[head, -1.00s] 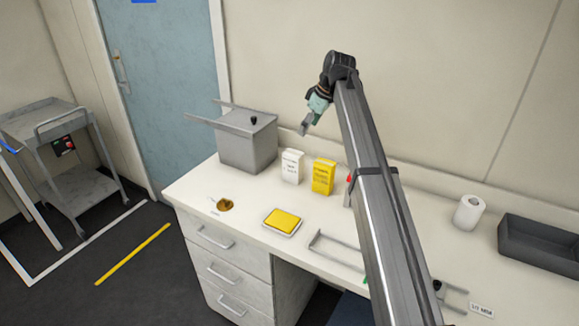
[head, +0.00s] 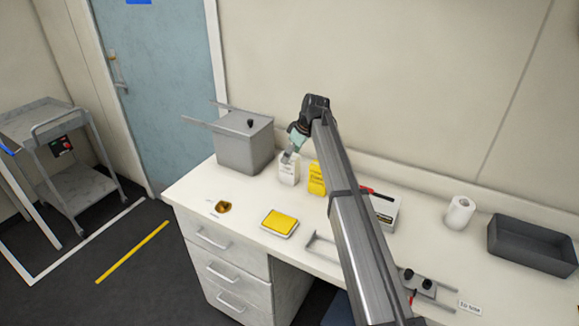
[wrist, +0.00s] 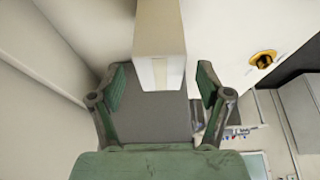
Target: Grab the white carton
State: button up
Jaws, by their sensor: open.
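The white carton (head: 289,174) stands upright on the bench, between the grey lidded box and the yellow carton. My gripper (head: 288,157) is at the carton's top in the head view, and hides part of it. In the wrist view the carton (wrist: 158,45) reaches in from the top, with its near end between the two green fingers of my gripper (wrist: 162,80). The fingers are open, with a gap showing on each side of the carton. I cannot tell how deep the carton sits between them.
The yellow carton (head: 316,180) stands close on the right, partly behind my arm. The grey box (head: 245,148) stands close on the left. A yellow pad (head: 280,222) and a small gold dish (head: 222,207) lie in front. A paper roll (head: 459,213) and dark tray (head: 530,245) are farther right.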

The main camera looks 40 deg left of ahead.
jog(key=shift+x, duration=0.95)
grip_shut()
jog(key=shift+r, duration=0.1)
